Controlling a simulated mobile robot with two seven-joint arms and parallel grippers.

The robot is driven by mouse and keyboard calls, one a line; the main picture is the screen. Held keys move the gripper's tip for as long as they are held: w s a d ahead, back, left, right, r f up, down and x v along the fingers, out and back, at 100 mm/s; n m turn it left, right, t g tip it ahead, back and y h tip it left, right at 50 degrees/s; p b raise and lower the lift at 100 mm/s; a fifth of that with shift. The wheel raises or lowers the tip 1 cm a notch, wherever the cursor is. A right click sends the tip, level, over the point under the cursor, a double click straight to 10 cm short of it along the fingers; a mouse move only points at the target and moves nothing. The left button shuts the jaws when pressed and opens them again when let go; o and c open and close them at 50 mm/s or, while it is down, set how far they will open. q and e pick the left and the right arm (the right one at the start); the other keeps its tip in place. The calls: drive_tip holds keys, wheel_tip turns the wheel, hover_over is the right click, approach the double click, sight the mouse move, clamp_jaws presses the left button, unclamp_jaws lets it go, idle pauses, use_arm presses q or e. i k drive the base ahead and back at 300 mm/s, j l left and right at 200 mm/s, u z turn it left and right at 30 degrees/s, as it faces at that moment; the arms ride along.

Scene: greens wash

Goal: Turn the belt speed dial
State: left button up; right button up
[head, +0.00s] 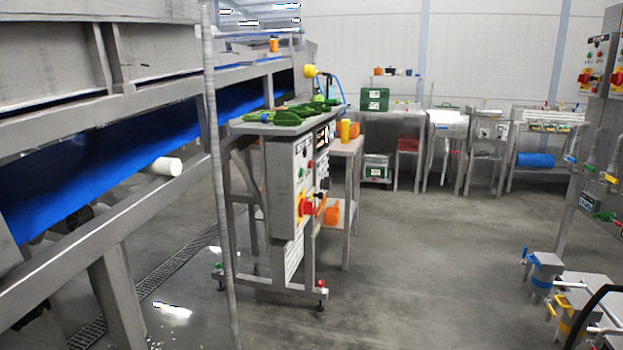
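A grey control box (300,228) stands under the end of the steel table in the middle of the head view, its panel turned partly to the right. On its panel I see a red rotary switch on a yellow plate (305,207), small red and green buttons, and a dark knob (323,184). The labels are too small to read, so I cannot tell which control is the belt speed dial. Neither of my grippers shows in this view.
A conveyor frame with a blue belt (110,165) fills the left. Greens (290,116) lie on the steel table. A thin upright pole (217,190) stands before it. Floor drain (150,285) runs below. Valves and pipes (545,270) stand at right. The middle floor is free.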

sight(325, 184)
drive_tip(key=i+l+u, duration=0.1)
drive_tip(key=l+u, duration=0.25)
drive_tip(key=l, duration=0.45)
drive_tip(key=l+u, duration=0.3)
drive_tip(key=l, duration=0.45)
drive_tip(key=l+u, duration=0.35)
drive_tip(key=l, duration=0.45)
